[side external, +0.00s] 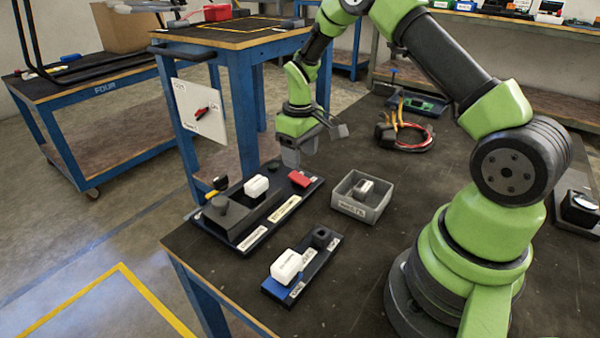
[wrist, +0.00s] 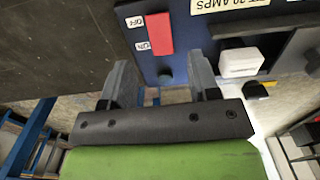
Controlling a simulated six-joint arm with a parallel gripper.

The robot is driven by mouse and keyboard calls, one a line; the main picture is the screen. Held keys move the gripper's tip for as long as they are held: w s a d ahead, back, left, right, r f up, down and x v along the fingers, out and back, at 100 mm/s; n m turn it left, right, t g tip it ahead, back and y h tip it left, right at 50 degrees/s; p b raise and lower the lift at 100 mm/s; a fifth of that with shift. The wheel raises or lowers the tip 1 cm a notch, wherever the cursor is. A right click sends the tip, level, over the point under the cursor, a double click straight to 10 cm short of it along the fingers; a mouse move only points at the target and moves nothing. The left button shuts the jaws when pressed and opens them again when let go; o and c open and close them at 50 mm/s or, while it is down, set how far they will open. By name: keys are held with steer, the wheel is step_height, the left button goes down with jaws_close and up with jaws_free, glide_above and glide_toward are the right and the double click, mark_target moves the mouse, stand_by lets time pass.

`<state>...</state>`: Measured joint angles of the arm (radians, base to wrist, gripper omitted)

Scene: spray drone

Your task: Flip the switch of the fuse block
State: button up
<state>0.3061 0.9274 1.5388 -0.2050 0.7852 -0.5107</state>
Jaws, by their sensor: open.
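The fuse block (side external: 303,196) is a long dark base near the far left edge of the bench. Its red switch (side external: 300,179) sits at the far end. In the wrist view the red switch (wrist: 159,33) lies beside two small labels reading OFF and ON; which way it is set, I cannot tell. A white fuse piece (side external: 256,187) stands on the block and also shows in the wrist view (wrist: 241,62). My gripper (side external: 300,152) is open and empty, pointing down just above the switch end. In the wrist view its fingers (wrist: 162,82) straddle the block's end, with the switch ahead of them.
A grey bin (side external: 348,208) with a small item inside stands right of the block. A smaller dark block with a white piece (side external: 286,267) lies nearer. Red and black cables (side external: 408,136) lie farther back.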

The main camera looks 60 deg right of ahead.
mark_target(300, 178)
step_height(300, 178, down, 6)
steer(key=shift+r, duration=0.15)
